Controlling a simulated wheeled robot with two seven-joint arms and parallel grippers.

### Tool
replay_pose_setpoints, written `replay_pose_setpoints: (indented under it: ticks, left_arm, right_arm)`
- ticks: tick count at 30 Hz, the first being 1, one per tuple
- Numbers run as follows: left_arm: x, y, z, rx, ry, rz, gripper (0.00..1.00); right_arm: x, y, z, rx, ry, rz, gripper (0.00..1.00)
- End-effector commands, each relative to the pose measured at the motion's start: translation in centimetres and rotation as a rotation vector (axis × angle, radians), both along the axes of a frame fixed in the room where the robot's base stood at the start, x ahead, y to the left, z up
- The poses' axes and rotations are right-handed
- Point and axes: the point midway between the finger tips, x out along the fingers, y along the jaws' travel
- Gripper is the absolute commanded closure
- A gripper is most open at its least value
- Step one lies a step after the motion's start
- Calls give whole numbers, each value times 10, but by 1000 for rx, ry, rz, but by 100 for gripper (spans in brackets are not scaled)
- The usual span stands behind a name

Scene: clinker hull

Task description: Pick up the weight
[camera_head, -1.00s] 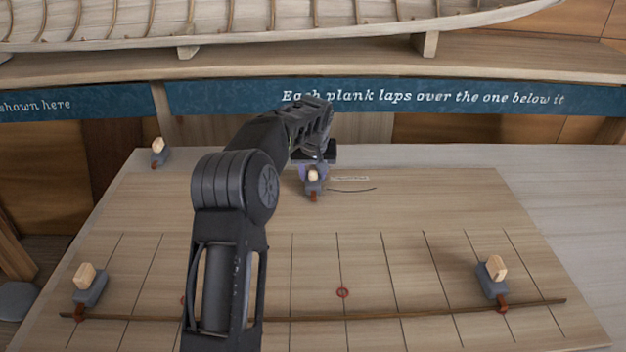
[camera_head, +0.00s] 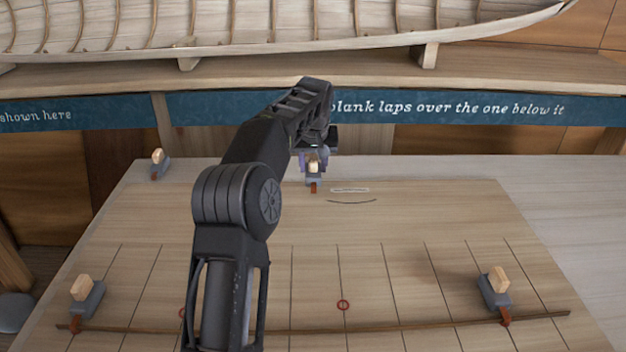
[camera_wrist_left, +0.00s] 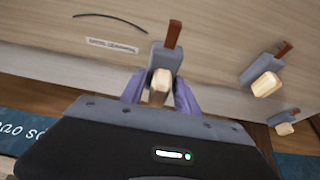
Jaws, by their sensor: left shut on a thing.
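The weight (camera_head: 313,168) is a grey block with a pale wooden knob and a red-brown tip. My left gripper (camera_head: 314,158) is shut on it at the far part of the board, and it seems held just above the surface. In the left wrist view the weight (camera_wrist_left: 165,58) sits between the purple fingers of my left gripper (camera_wrist_left: 160,93), tip pointing away. The arm hides part of the board in the head view. My right gripper is not in view.
Similar weights stand at the far left corner (camera_head: 159,164) and at the left (camera_head: 86,297) and right (camera_head: 494,288) ends of a thin brown batten (camera_head: 400,325). A printed label and curved line (camera_head: 351,200) lie near the held weight. A boat hull (camera_head: 300,25) rests on a shelf behind.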

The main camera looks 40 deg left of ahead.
Motion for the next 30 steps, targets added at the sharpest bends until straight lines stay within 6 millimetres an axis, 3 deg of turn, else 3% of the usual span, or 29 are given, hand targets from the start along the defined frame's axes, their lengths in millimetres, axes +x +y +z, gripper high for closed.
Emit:
replay_pose_setpoints:
  ticks: [3, 8, 30]
  left_arm:
    - [1, 0, 22, 2, -6, 0, 100]
    - [1, 0, 36, 2, -4, 0, 100]
    - [1, -1, 38, 1, -4, -2, 100]
  right_arm:
    - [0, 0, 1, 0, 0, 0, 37]
    - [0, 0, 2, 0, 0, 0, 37]
    - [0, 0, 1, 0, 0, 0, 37]
